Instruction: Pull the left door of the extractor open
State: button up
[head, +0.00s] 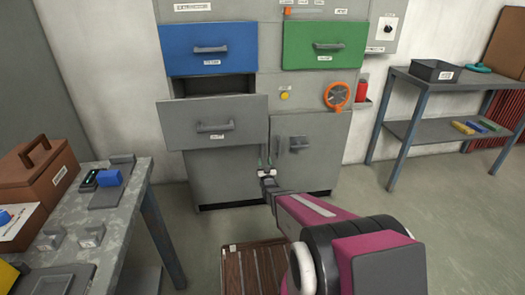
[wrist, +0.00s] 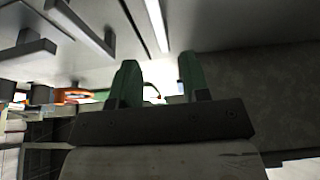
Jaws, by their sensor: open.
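The extractor is a tall grey cabinet (head: 265,92) in the middle of the head view. Its lower left door (head: 222,182) is a plain grey panel, and its upper part is hidden behind a pulled-out grey drawer (head: 190,128). I cannot make out this door's handle in the head view. The lower right door (head: 325,165) looks shut and has a dark handle (head: 299,143). My gripper (head: 266,163) is in front of the seam between the two doors. In the wrist view its green fingers (wrist: 157,75) are apart, with nothing clearly between them. Grey handle bars (wrist: 82,24) show near them.
A blue drawer (head: 209,60) and a green drawer (head: 325,56) are above, with an orange wheel (head: 337,95) at right. A cluttered workbench (head: 130,200) stands at left. A slatted wooden crate (head: 258,268) is on the floor near my arm. A shelf (head: 440,88) stands at right.

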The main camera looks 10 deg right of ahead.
aim_at(262, 150)
jog(key=x, duration=0.8)
jog(key=shift+w+r, duration=0.15)
jog(key=shift+w, duration=0.2)
grip_shut()
